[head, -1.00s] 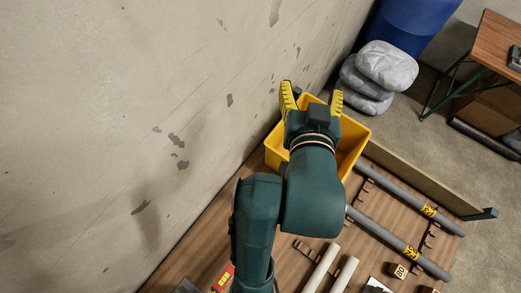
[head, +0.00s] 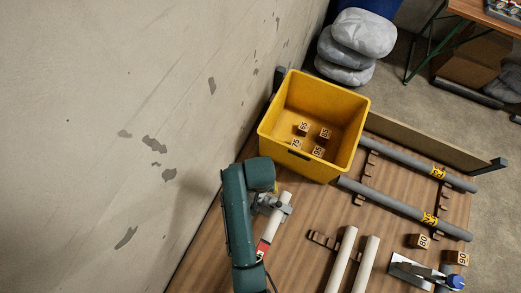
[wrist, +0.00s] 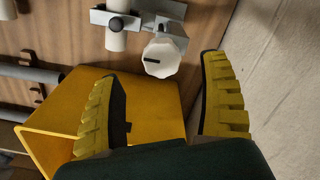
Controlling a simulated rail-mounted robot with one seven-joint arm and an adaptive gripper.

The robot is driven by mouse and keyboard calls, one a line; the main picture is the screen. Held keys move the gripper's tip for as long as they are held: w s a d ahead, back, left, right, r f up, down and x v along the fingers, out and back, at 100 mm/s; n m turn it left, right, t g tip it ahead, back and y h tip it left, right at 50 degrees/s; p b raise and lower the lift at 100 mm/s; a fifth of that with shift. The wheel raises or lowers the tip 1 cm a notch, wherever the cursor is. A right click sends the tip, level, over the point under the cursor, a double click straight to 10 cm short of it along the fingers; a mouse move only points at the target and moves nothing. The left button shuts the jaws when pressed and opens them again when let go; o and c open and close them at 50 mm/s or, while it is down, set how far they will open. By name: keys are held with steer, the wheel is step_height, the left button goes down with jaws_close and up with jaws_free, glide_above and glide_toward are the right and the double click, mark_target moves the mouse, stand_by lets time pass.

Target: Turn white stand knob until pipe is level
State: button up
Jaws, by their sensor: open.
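The white stand knob (wrist: 162,57), faceted with a dark slot mark, shows in the wrist view on a grey metal stand bracket (wrist: 172,9). The stand also shows in the head view (head: 268,203), partly behind my arm. A white pipe (head: 281,214) runs through the stand; its end shows in the wrist view (wrist: 116,38). I cannot tell whether the pipe is level. My gripper (wrist: 163,70) is open and empty, its yellow ridged fingers pointing toward the knob, which lies between and beyond the tips, apparently untouched. In the head view my arm hides most of the gripper.
A yellow bin (head: 345,152) holding several numbered blocks stands close beside the stand. Grey pipes (head: 405,208) lie on racks to the right, white pipes (head: 342,262) in front. More numbered blocks and a blue-capped tool (head: 430,272) lie at lower right. The wall is close on the left.

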step_height(320, 180, down, 6)
steer(key=shift+r+b, duration=0.1)
steer(key=shift+b, duration=0.3)
steer(key=c, duration=1.2)
